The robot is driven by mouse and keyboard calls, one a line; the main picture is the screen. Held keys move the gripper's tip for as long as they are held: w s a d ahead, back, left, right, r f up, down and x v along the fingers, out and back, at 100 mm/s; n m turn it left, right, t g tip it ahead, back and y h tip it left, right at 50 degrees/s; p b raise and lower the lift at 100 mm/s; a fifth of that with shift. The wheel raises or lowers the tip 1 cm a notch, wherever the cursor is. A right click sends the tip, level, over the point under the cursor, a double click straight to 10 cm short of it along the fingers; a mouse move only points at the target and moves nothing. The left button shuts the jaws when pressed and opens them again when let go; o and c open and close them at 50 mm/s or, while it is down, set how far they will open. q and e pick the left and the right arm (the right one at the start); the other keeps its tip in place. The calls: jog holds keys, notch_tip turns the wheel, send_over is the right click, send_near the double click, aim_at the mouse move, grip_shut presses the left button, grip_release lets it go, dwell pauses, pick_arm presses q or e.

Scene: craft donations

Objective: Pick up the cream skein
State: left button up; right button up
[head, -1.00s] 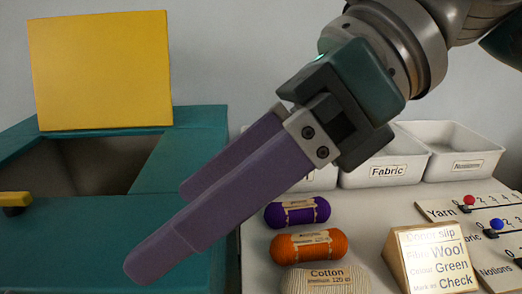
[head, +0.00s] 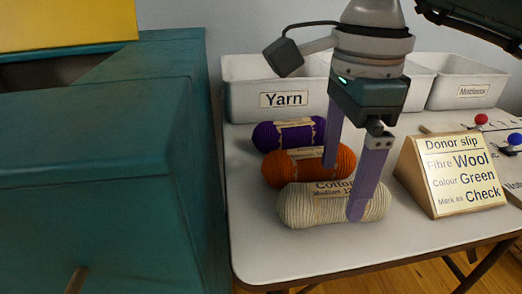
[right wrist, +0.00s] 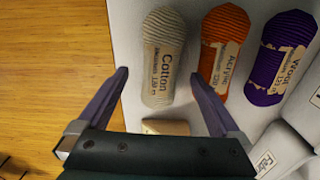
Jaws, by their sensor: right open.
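The cream skein (head: 297,205), labelled Cotton, lies on its side at the front of the row on the white table. My right gripper (head: 344,190) points down over the right part of the skein, open and empty. One finger hides part of the cream skein and its label; the other stands by the orange skein. In the right wrist view the cream skein (right wrist: 160,85) shows in the gap between the two spread fingertips (right wrist: 160,74). I cannot tell whether the fingers touch it. My left gripper is not in view.
An orange skein (head: 290,168) and a purple skein (head: 285,134) lie close behind the cream one. The Yarn bin (head: 245,92) stands behind them. The donor slip stand (head: 450,178) is to the right. A teal chest (head: 110,190) stands left. The table front is clear.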

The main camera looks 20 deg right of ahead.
aim_at(338, 187)
jog(key=shift+f, duration=1.6)
jog(key=c, duration=1.4)
jog(key=shift+r, duration=0.1)
